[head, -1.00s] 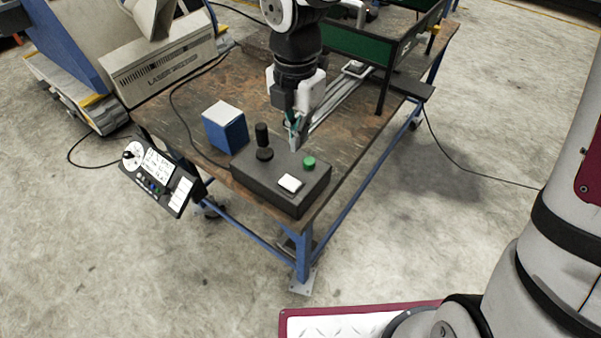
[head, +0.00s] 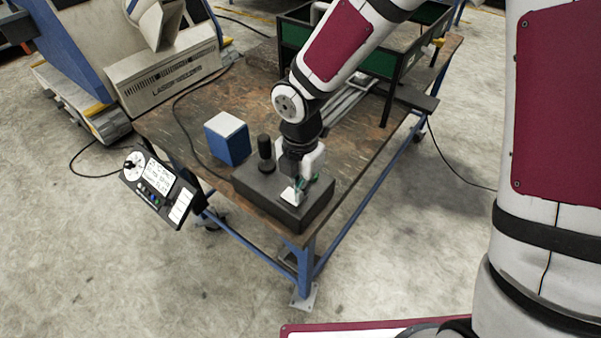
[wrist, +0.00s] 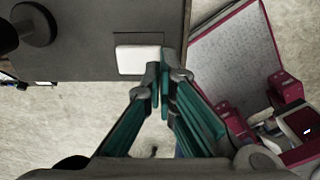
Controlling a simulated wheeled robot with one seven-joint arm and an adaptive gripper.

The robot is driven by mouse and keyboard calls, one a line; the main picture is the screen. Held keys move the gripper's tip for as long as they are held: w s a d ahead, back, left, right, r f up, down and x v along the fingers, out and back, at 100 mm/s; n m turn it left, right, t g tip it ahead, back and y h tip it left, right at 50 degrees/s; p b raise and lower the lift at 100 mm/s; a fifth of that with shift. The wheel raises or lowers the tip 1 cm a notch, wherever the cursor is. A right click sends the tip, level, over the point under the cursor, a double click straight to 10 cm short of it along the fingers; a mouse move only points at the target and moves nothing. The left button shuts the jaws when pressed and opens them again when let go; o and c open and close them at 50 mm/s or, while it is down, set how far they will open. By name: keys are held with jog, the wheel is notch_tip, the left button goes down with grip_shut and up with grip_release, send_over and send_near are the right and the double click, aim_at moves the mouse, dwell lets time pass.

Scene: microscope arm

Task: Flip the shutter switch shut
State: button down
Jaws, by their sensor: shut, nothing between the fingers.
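A dark control box (head: 262,204) sits on the near corner of the workbench. The white rocker switch (head: 290,196) is on its top near the front edge, partly covered by my gripper in the head view. In the wrist view the white switch (wrist: 137,59) shows as a pale plate in a dark frame. My gripper (head: 297,186) points down at the switch with its fingers shut and empty. In the wrist view its fingertips (wrist: 159,74) are just right of the switch's lower right corner. I cannot tell whether they touch it.
A black joystick (head: 265,153) stands on the box left of my gripper. A blue box with a white top (head: 228,138) is behind it on the workbench (head: 185,128). A control pendant (head: 158,187) hangs at the bench's left edge. A green-walled frame (head: 352,48) stands at the back.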

jog(key=shift+f, duration=0.7)
jog(key=shift+s+d+f, duration=0.1)
jog(key=shift+d+f, duration=0.05)
jog(key=shift+f, duration=0.4)
jog(key=shift+r, duration=0.25)
jog(key=shift+r+p, duration=0.6)
jog(key=shift+r, duration=0.1)
